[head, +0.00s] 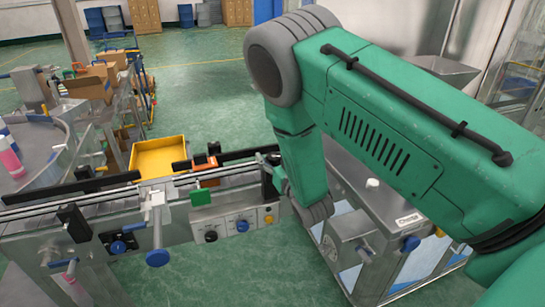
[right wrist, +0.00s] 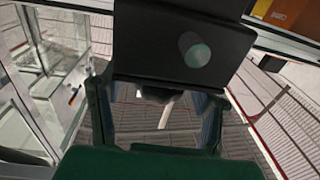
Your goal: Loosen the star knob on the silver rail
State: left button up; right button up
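The silver rail (head: 225,174) runs across the lower left of the head view. A blue knob (head: 157,258) hangs below a pale fixture (head: 157,205) at the rail's front. Another blue knob (head: 118,247) sits further left; I cannot tell which one is the star knob. My right gripper (head: 272,176) is at the rail's right end, largely hidden behind my green arm. In the right wrist view its fingers (right wrist: 156,112) stand apart, with a dark block (right wrist: 150,60) bearing a round grey end beyond them. Contact cannot be told. My left gripper is not in view.
A control panel (head: 225,228) with knobs hangs under the rail. A yellow tray (head: 158,157) lies behind it. A metal cabinet (head: 375,205) stands to the right. A round table (head: 35,160) with pink bottles is at left. Green floor lies open behind.

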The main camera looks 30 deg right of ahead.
jog(key=shift+s, duration=0.1)
jog(key=shift+s, duration=0.3)
jog(key=s+a, duration=0.2)
jog(key=s, duration=0.9)
